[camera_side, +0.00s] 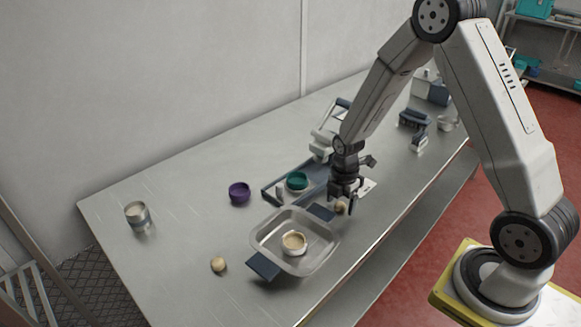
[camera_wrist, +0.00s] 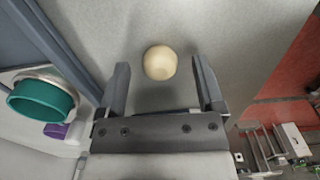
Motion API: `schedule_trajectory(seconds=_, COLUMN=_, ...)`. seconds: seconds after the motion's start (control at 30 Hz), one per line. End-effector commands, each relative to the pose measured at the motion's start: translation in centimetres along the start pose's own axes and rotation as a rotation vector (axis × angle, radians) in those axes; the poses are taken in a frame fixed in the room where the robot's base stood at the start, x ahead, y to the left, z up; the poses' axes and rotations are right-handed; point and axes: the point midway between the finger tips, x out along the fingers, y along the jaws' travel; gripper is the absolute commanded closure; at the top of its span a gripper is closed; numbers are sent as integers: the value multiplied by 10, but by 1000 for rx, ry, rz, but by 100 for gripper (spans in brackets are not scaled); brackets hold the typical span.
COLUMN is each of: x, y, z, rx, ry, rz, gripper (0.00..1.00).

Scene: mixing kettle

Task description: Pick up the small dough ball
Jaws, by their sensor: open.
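A small pale dough ball (camera_wrist: 160,62) lies on the steel table in the wrist view, just beyond and between my two open fingers. In the side view the same ball (camera_side: 340,208) shows just below my gripper (camera_side: 346,196), partly close against its fingers. My gripper (camera_wrist: 161,88) is open and empty, its fingers on either side of the line to the ball. Another dough ball (camera_side: 218,264) lies alone on the table at the front left, left of the metal tray.
A metal tray (camera_side: 262,224) with a small bowl (camera_side: 294,243) stands left of my gripper. The table's front edge is close to the right.

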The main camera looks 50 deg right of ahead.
Motion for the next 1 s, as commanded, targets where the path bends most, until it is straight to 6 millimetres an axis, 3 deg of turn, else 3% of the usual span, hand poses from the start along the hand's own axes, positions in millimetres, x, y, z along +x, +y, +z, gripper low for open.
schedule_trajectory(seconds=0.3, x=0, y=0, z=0, rx=0, ry=0, rz=0, gripper=14)
schedule_trajectory(seconds=0.37, x=0, y=0, z=0, rx=0, ry=0, rz=0, gripper=29)
schedule_trajectory(seconds=0.5, x=0, y=0, z=0, rx=0, ry=0, rz=0, gripper=74)
schedule_trajectory(seconds=0.6, x=0, y=0, z=0, rx=0, ry=0, rz=0, gripper=100)
schedule_trajectory(seconds=1.0, x=-3, y=0, z=0, rx=0, ry=0, rz=1, gripper=100)
